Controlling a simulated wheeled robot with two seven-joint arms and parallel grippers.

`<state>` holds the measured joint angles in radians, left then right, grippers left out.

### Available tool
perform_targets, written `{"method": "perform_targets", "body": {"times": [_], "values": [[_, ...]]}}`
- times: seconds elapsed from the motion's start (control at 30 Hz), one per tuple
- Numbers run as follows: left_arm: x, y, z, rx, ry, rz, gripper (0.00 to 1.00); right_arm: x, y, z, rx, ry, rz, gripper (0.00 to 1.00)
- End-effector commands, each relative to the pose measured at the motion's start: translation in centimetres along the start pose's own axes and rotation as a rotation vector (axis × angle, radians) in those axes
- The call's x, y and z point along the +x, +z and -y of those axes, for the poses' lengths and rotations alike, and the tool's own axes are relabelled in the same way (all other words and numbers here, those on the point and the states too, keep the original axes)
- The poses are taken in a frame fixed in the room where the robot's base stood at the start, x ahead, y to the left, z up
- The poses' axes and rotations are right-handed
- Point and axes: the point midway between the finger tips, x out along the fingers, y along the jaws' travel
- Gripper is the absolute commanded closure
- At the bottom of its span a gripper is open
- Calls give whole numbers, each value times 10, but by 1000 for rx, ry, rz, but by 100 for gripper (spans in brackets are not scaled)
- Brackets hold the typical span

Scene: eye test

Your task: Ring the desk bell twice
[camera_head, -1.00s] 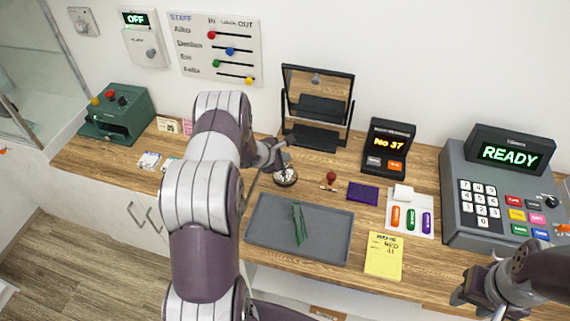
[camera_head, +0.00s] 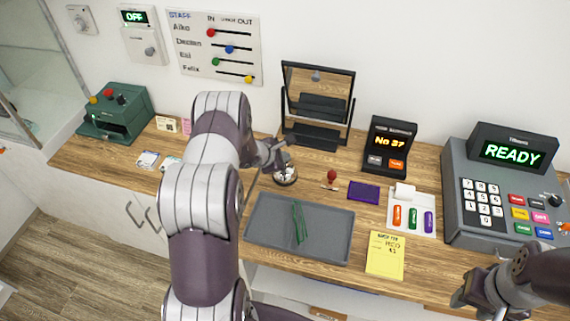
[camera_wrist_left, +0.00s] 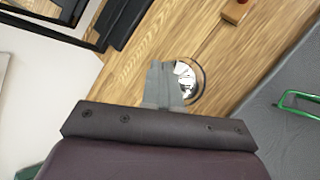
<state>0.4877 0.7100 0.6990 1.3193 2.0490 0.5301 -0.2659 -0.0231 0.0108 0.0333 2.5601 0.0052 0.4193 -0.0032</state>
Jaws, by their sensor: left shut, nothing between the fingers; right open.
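The desk bell (camera_head: 287,176) is a small shiny silver dome on a dark base, standing on the wooden counter behind the grey tray. My left gripper (camera_head: 284,153) is just above the bell, its fingers shut with nothing between them. In the left wrist view the closed fingers (camera_wrist_left: 166,82) cover part of the bell (camera_wrist_left: 187,80). I cannot tell whether the fingertips touch the bell. My right gripper (camera_head: 468,298) is at the lower right, open, far from the bell and in front of the cash register.
A grey tray (camera_head: 335,250) with green tongs (camera_head: 297,222) lies in front of the bell. A mirror (camera_head: 318,85) stands behind it. A stamp (camera_head: 331,178), purple pad (camera_head: 363,192), number display (camera_head: 389,146) and register (camera_head: 462,180) are to the right.

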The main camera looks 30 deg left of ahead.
Motion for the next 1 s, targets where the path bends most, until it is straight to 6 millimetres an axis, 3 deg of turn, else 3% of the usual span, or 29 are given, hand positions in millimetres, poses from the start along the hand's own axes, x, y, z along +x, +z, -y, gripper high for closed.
{"method": "perform_targets", "body": {"times": [1.0], "values": [[5,-4,4,0,0,0,100,10,1,0,0,0,0,57]]}}
